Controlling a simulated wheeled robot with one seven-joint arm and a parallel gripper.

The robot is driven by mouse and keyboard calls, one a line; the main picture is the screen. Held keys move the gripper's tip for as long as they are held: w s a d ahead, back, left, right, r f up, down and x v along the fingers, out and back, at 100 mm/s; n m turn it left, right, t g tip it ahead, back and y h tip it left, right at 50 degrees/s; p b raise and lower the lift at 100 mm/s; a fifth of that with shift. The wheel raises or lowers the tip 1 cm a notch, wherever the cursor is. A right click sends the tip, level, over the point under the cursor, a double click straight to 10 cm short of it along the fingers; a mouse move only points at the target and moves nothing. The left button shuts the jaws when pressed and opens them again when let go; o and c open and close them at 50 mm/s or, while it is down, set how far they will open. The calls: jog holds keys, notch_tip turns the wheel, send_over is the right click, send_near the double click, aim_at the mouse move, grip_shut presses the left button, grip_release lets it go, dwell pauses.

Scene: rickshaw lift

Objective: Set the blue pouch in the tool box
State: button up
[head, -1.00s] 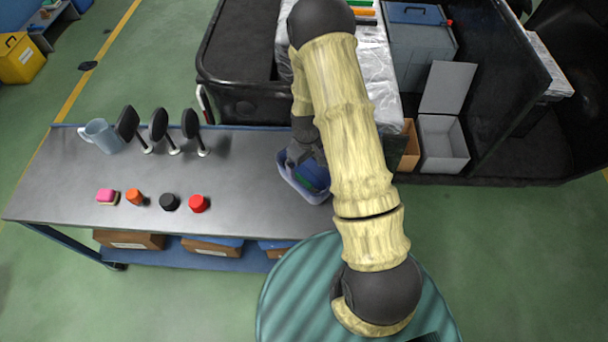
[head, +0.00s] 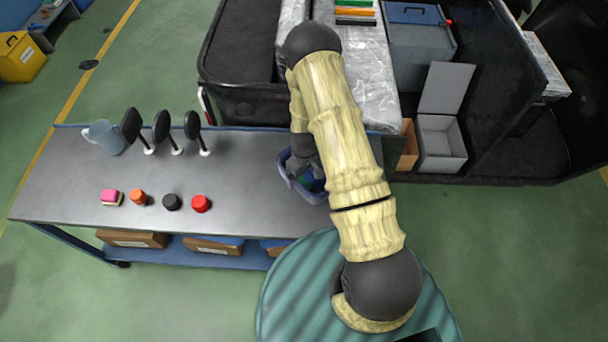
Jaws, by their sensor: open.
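My gripper (head: 307,168) is open, pointing down over a small lavender-blue open bin (head: 291,184) at the right end of the bench. A blue item (head: 318,185) shows inside the bin, with something green beside it. It may be the blue pouch, but my gripper and arm partly hide it. A grey box with a blue handle (head: 422,45) stands in the cart at the upper right; it looks like a tool box. A smaller light grey box (head: 440,145) stands below it with its lid (head: 446,88) raised.
The dark cart walls (head: 515,90) rise beside the boxes. Bare bench lies left of the bin.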

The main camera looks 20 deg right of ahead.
jog(key=shift+f, duration=0.75)
jog(key=c, duration=0.9)
jog(key=shift+r, duration=0.15)
notch_tip(320, 180, up, 10)
jog(key=b, duration=0.2)
jog(key=shift+b, duration=0.3)
